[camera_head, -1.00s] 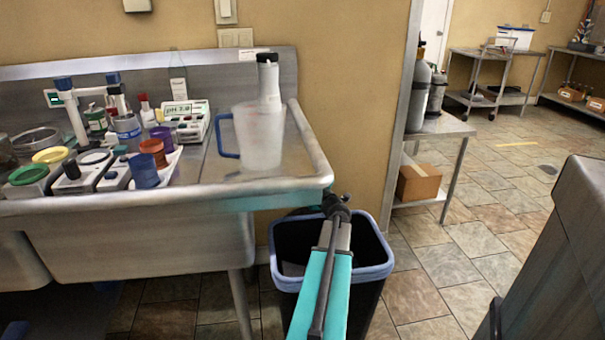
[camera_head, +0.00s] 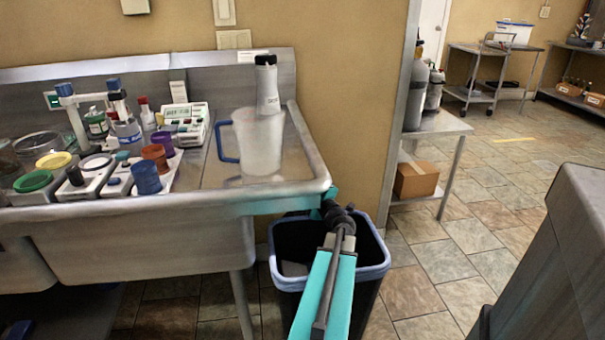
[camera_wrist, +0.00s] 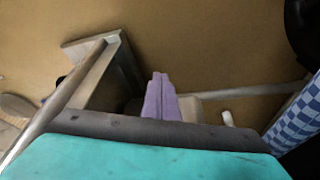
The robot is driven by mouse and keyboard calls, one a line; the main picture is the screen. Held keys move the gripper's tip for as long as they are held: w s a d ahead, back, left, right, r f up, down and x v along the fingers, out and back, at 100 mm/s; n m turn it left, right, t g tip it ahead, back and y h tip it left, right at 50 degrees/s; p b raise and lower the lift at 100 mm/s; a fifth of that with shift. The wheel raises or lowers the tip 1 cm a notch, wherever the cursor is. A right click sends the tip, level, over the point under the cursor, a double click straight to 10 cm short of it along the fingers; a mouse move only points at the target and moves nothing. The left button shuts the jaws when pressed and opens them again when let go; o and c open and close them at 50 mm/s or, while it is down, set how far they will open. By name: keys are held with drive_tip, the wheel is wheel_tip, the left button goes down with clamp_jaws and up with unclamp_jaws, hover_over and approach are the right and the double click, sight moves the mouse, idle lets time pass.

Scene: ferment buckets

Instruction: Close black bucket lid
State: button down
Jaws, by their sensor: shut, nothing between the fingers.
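My gripper (camera_wrist: 160,78) shows in the wrist view as two pale purple fingers side by side, shut and empty, in front of a tan wall. In the head view my arm reaches forward over a black bin (camera_head: 371,285) with a blue rim. The bin is open at the top, and no lid shows on it. My gripper is hidden in the head view. A black rounded thing (camera_wrist: 303,25) is cut off at the upper right of the wrist view; I cannot tell whether it is a bucket or a lid.
A steel sink counter (camera_head: 245,200) with a frosted jug (camera_head: 258,145) and lab items stands at the left, close to my arm. A steel table (camera_head: 442,124) with bottles is behind the bin. A large grey body (camera_head: 565,255) stands at the right. Tiled floor between is clear.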

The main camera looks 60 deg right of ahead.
drive_tip(key=shift+s+a+f, duration=0.3)
drive_tip(key=shift+s+a, duration=0.15)
drive_tip(key=shift+a, duration=0.2)
drive_tip(key=shift+s+a+f, duration=0.25)
drive_tip(key=shift+s+a, duration=0.15)
drive_tip(key=shift+a, duration=0.2)
drive_tip(key=shift+r, duration=0.1)
